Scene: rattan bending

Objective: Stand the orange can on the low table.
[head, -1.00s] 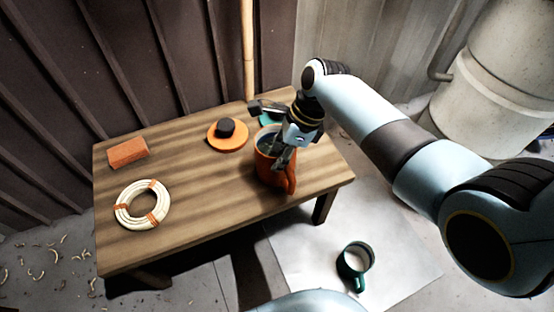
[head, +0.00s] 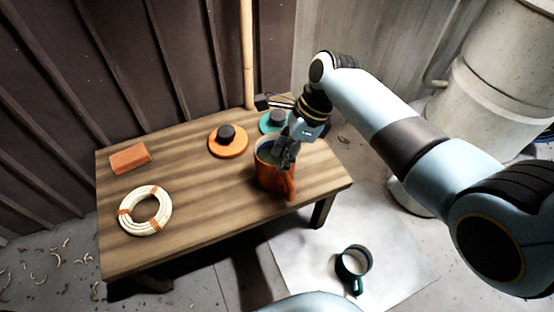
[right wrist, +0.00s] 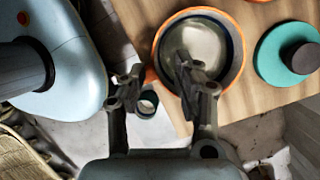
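The orange can (head: 268,178) stands upright on the low table (head: 200,215), near its right end, with its handle toward the front right. It also shows from above in the right wrist view (right wrist: 239,62), open-topped with a grey inside. My right gripper (head: 287,155) is at the can's right rim. In the right wrist view, the fingers of this gripper (right wrist: 158,82) are spread apart. One finger is over the can's mouth and the other is outside the wall, with a visible gap between them. My left gripper is not in view.
An orange lid (head: 228,148) and a teal lid (head: 268,126) with dark knobs lie behind the can. A rattan coil (head: 128,222) and an orange block (head: 130,159) lie at the table's left. A teal can (head: 354,265) stands on the pale floor sheet (head: 405,262).

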